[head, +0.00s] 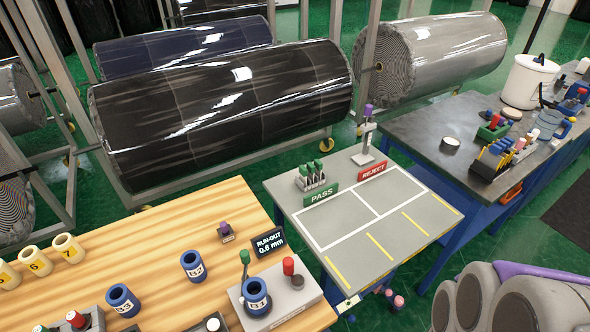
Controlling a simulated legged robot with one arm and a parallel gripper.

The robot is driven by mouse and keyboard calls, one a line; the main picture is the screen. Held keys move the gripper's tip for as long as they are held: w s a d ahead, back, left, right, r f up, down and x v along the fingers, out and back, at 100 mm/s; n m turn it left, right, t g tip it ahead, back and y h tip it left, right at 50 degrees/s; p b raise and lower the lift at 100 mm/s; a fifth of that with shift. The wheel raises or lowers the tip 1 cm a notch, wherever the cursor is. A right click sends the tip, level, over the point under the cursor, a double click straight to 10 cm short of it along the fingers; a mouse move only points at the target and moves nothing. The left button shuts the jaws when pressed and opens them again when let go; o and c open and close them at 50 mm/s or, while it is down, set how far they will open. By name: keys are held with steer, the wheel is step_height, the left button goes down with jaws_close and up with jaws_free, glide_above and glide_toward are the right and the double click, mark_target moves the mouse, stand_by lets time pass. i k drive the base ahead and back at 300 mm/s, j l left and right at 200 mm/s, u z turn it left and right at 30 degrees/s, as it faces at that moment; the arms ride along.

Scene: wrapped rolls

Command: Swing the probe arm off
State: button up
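A run-out fixture with a pale grey base (297,297) stands at the front right of the wooden bench. A blue labelled sleeve (256,297) sits upright on it. A green-topped lever (244,260) rises at the sleeve's back left, close to it. A red-topped post (288,266) stands at its right. I cannot tell which of these is the probe arm, or whether it touches the sleeve. A black display (269,243) behind reads "RUN-OUT 0.8 mm". My gripper is not in view; grey and purple parts at the lower right look like my own arm.
Two blue sleeves (192,265) and (122,300) stand left of the fixture, with yellow numbered sleeves (67,248) beyond. A small purple-topped block (226,232) is behind. A grey table (335,240) with PASS and REJECT signs adjoins on the right. The wooden bench's back is clear.

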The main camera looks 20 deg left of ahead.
mark_target(245, 258)
steer(key=j+u, duration=0.1)
steer(key=u, duration=0.6)
steer(key=j+u, duration=0.1)
steer(key=u, duration=0.25)
